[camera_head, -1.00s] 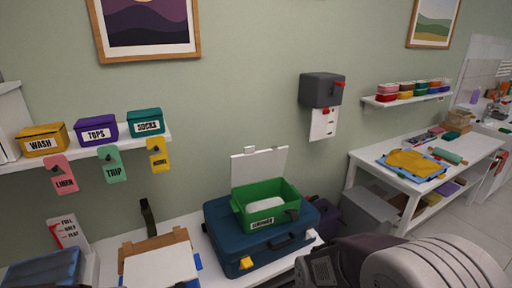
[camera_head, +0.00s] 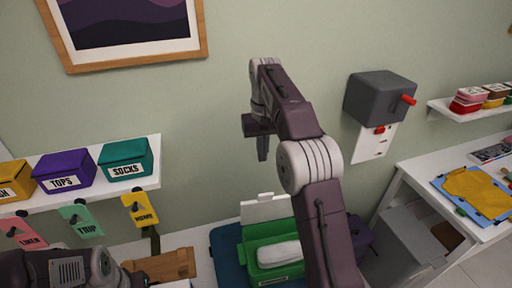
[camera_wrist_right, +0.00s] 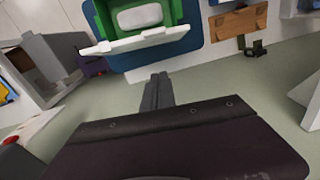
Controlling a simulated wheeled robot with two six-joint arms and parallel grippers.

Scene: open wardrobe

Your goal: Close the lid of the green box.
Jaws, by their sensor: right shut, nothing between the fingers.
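The green box (camera_head: 262,243) stands on a dark blue case, with a white rounded item (camera_head: 278,253) inside. Its white lid (camera_head: 265,208) is open and stands up at the back edge near the wall. My right arm hides the box's right side. My right gripper (camera_head: 262,148) is shut and empty, pointing down, above and behind the lid near the wall. The right wrist view shows its shut fingertips (camera_wrist_right: 158,82) just short of the lid (camera_wrist_right: 140,41), apart from it, with the green box (camera_wrist_right: 172,14) beyond. My left gripper is out of frame; only part of the left arm shows.
The blue case (camera_head: 228,262) carries the box. At left, a wall shelf (camera_head: 150,182) holds labelled bins, with tags hanging below. A grey dispenser (camera_head: 380,98) is on the wall at right, above a white table (camera_head: 425,172).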

